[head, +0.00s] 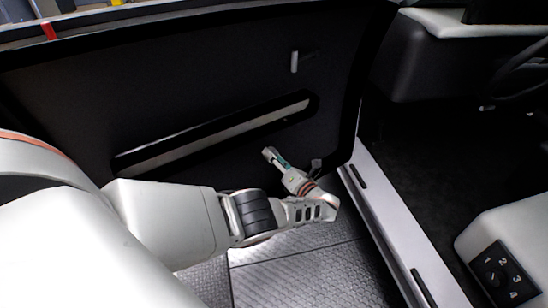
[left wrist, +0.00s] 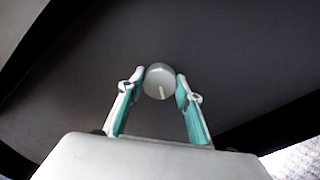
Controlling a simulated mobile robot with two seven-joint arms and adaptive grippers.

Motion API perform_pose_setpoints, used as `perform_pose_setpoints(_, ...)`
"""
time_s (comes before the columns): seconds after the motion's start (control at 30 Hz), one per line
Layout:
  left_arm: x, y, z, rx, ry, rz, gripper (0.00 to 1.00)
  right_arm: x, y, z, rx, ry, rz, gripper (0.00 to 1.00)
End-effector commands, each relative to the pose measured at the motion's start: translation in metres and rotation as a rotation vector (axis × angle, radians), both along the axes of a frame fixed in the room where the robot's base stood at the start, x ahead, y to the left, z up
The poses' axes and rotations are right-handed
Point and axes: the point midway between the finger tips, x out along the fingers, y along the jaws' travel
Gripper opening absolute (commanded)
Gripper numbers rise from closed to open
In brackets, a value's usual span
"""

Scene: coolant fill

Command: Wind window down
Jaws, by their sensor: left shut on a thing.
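The open car door's dark inner panel (head: 200,85) fills the upper left of the head view. My left gripper (head: 269,154) is low against this panel, below the long grab strip. In the left wrist view my left gripper (left wrist: 160,88) has its two teal-padded fingers on either side of a round grey winder knob (left wrist: 159,78) with a pale mark, and is shut on it. The rest of the winder crank is hidden or cannot be made out. The window glass cannot be made out. My right gripper is not in view.
A pale grab strip (head: 215,134) crosses the door panel, with an inner door handle (head: 294,62) above it. A red marker (head: 48,30) sits on the door's top edge.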

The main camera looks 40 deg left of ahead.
Motion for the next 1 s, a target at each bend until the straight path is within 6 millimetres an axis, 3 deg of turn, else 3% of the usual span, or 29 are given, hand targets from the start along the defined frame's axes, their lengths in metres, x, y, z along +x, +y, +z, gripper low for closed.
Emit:
perform_pose_setpoints(0.47,-0.0005,0.0001,-0.0006,0.004,0.013,0.001,0.13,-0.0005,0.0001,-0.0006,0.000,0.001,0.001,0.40)
perform_pose_setpoints(0.5,-0.0005,0.0000,-0.0007,0.004,0.013,0.001,0.44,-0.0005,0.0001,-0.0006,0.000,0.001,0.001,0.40)
perform_pose_setpoints(0.53,-0.0005,0.0000,-0.0007,0.004,0.013,0.001,0.51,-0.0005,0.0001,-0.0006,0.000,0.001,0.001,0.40)
perform_pose_setpoints(1.0,-0.0019,-0.0058,-0.0011,0.002,0.011,-0.001,0.51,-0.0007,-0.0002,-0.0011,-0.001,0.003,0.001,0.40)
